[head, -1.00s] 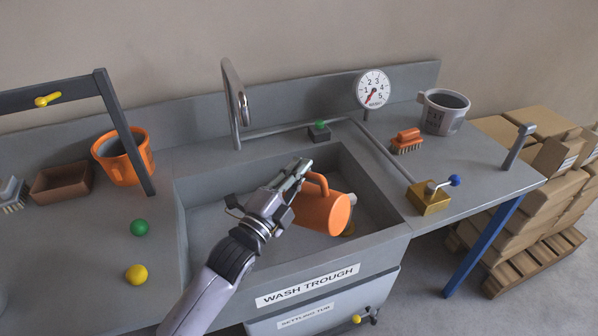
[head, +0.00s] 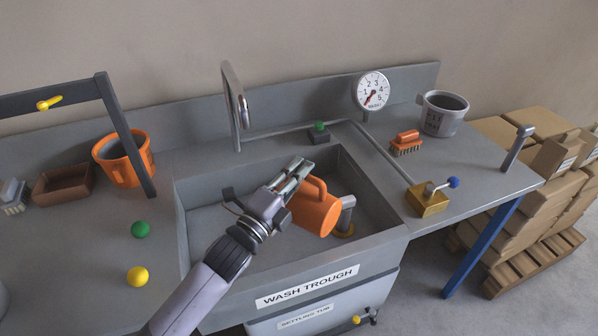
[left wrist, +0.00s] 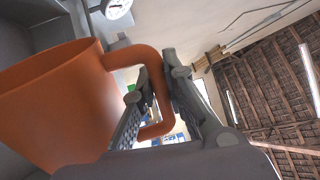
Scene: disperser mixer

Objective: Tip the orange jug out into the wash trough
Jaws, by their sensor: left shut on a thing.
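The orange jug (head: 314,212) is tilted over onto its side inside the wash trough (head: 378,248), above its floor. My left gripper (head: 298,172) is shut on the jug's handle, on its upper side. In the left wrist view, the two fingers (left wrist: 152,95) close around the handle, and the jug body (left wrist: 55,105) fills the left side. The inside of the jug is hidden, and I see no clear stream from it. My right gripper is not in view.
A grey standpipe (head: 347,213) with a brass ring rises just right of the jug. A tap (head: 236,100) arches behind the trough. Another orange vessel (head: 123,162) stands left behind a dark frame (head: 131,145). A brass valve block (head: 428,199) and brush (head: 406,143) sit right.

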